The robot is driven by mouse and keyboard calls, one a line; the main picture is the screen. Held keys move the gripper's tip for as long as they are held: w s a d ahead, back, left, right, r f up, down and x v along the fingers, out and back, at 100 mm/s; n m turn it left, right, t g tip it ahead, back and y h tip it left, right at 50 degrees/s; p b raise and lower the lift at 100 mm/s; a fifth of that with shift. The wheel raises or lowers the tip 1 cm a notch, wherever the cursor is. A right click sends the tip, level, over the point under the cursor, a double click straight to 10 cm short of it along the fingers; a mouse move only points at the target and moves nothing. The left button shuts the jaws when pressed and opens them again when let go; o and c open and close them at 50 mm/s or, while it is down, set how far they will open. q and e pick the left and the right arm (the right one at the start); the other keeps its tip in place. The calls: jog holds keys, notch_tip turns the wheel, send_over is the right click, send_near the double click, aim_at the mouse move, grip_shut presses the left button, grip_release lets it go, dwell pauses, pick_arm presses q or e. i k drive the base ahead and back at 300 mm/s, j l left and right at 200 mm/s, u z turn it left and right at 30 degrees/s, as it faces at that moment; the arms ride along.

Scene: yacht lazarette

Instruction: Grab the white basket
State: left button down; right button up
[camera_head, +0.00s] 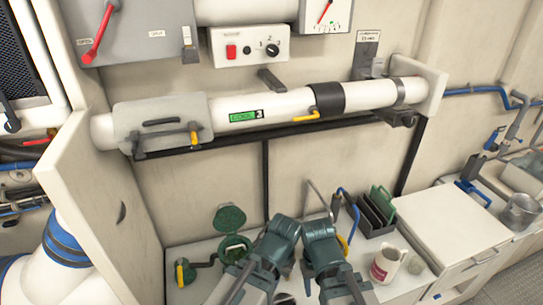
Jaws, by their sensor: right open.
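I cannot make out a white basket in the head view. My right gripper (301,226) comes in from the bottom centre, over the white counter. Its two dark green fingers are apart, with a narrow gap between them and nothing seen held there. It hides part of the counter and whatever lies behind it. At the left edge a white arm link with blue rings shows, but my left gripper does not.
A thick white pipe (275,106) crosses the wall. A white locker (446,226) stands right.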

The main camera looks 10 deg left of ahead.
aim_at(237, 258)
jog(key=k+l+u, duration=0.65)
jog(key=k+u, duration=0.2)
jog(key=k, duration=0.2)
jog(key=k+j+z, duration=0.15)
jog(key=j, duration=0.2)
jog(key=j+z, duration=0.2)
jog(key=j, duration=0.15)
jog(key=k+j+z, duration=0.15)
jog(key=k+j, duration=0.05)
jog(key=j, duration=0.1)
